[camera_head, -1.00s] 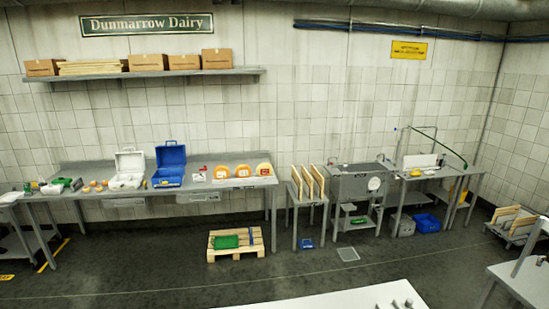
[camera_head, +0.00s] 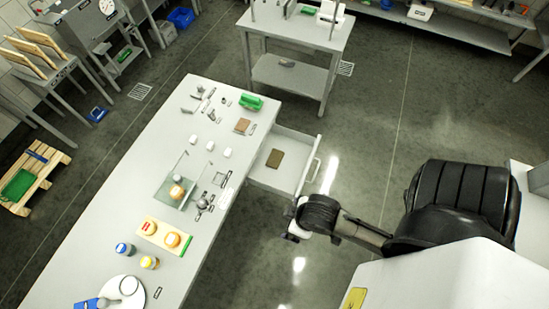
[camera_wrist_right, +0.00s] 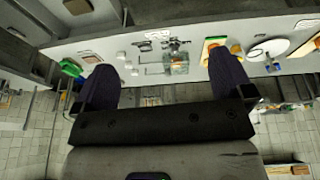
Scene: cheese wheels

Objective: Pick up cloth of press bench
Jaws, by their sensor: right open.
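A long white bench (camera_head: 100,215) crosses the head view. Its drawer (camera_head: 262,178) is pulled out, with a flat brown piece (camera_head: 275,158) inside. Another flat brown piece (camera_head: 242,126) lies on the bench top beside a green block. Either may be a cloth; I cannot tell for sure. My right gripper (camera_head: 291,232) hangs just in front of the drawer's near side, apart from both brown pieces. In the right wrist view its two dark fingers (camera_wrist_right: 165,82) are spread with nothing between them. My left gripper is out of view.
A clear stand with a cheese (camera_head: 177,191), a board with cheeses (camera_head: 166,238), jars and a round white plate (camera_head: 122,292) stand on the bench. The green block (camera_head: 251,102) is at its far end. A second table (camera_head: 295,35) stands behind. Floor right of the drawer is free.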

